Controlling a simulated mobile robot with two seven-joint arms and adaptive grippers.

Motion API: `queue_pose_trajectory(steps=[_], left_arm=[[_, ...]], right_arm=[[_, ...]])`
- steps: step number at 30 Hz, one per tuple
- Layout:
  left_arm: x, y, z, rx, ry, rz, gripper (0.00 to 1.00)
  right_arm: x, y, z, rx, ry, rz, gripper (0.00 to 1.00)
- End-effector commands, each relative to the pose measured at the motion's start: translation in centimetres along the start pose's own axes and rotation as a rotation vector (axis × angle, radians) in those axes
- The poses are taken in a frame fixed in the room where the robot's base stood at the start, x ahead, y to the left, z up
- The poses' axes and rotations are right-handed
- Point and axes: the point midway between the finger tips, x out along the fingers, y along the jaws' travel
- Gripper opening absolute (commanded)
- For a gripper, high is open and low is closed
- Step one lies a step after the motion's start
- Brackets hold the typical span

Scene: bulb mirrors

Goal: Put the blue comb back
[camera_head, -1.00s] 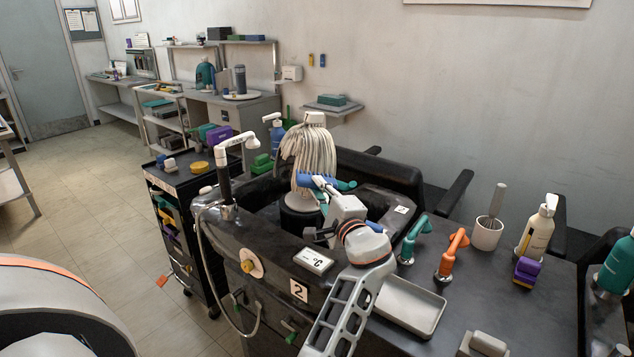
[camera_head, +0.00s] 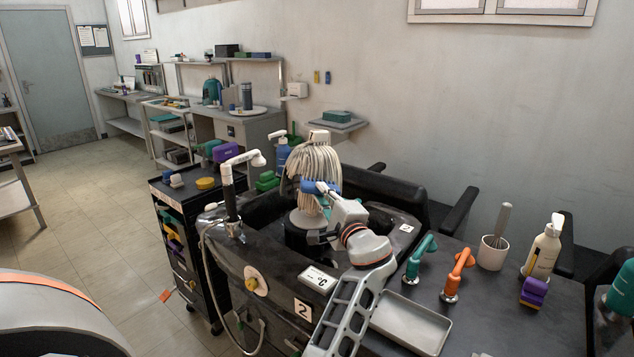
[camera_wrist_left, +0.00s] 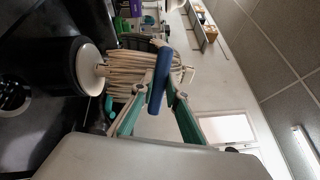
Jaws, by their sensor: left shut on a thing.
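The blue comb (camera_head: 318,187) is in front of the pale, stringy hair of a head-like form (camera_head: 318,163) at the basin. My left gripper (camera_head: 326,199) is shut on the comb. In the left wrist view the blue comb (camera_wrist_left: 160,82) lies between the green fingers of the left gripper (camera_wrist_left: 158,92), across the pale strands (camera_wrist_left: 125,72). I cannot tell whether the comb touches the strands. My right gripper is not in view.
An empty grey tray (camera_head: 411,322) lies on the dark counter, with teal (camera_head: 421,256) and orange (camera_head: 458,274) handled things behind it. A white cup (camera_head: 492,252), a pump bottle (camera_head: 543,248) and a purple block (camera_head: 533,292) stand right. A black trolley (camera_head: 190,238) stands left.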

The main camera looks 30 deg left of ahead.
Motion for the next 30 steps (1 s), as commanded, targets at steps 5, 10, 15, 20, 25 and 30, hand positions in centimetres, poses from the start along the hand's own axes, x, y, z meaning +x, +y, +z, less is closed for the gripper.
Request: queue_pose_trajectory(steps=[5, 10, 15, 20, 25, 30], left_arm=[[0.1, -1.4, 0.3, -0.002, 0.000, -0.001, 0.00], [0.2, -2.9, 0.6, -0.001, 0.000, -0.001, 0.00], [0.3, -4.4, 1.0, -0.002, 0.000, -0.001, 0.00], [0.4, -5.7, 1.3, -0.002, 0.000, 0.000, 0.00], [0.5, -7.2, 1.6, -0.002, 0.000, 0.000, 0.00], [0.6, -7.8, 1.7, -0.001, 0.000, 0.000, 0.00]], right_arm=[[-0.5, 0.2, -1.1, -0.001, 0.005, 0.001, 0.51], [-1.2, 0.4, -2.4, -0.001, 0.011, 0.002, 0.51], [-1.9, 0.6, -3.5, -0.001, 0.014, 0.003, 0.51], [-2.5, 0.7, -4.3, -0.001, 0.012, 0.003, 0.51], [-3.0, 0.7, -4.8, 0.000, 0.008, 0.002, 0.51], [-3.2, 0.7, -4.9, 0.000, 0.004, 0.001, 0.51]])
